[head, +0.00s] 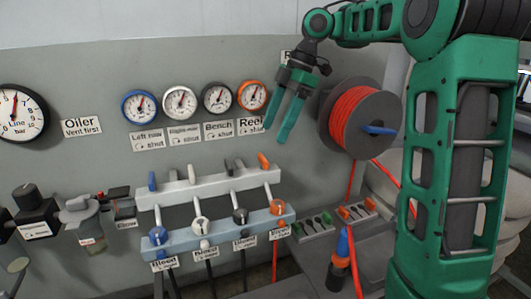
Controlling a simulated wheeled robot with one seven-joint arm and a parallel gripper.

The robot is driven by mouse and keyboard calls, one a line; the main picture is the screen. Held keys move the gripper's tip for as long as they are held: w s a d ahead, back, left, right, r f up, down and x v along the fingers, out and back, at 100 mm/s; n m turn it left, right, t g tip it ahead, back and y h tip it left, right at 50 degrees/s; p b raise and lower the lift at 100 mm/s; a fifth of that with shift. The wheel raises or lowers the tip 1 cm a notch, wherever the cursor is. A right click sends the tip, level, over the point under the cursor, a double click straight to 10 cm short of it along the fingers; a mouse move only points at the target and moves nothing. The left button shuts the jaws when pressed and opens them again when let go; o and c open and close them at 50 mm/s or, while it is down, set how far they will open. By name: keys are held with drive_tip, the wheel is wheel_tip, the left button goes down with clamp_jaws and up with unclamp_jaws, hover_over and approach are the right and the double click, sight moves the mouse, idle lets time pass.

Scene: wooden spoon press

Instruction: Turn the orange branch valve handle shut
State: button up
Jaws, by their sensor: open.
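The orange branch valve handle (264,161) is a small lever at the right end of the upper white manifold bar (205,188), in line with white, grey and blue levers. It stands up, tilted a little to the left. My gripper (277,132) is open and empty, with its two green fingers pointing down. In the picture it is above and slightly right of the orange handle and apart from it. An orange round knob (277,207) sits below on the light blue lower bar (215,231).
Several round gauges, one orange-rimmed (252,95), hang on the grey wall above the manifold. A reel of orange hose (360,117) is right of my gripper. A blue-topped bottle (341,258) and trays of fittings (313,226) stand at lower right. Oiler parts (80,215) are at left.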

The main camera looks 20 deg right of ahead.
sight(263, 157)
drive_tip(key=shift+x, duration=4.1)
drive_tip(key=c, duration=1.1)
drive_tip(key=shift+o, duration=0.2)
drive_tip(key=shift+d, duration=0.2)
drive_tip(key=shift+a, duration=0.15)
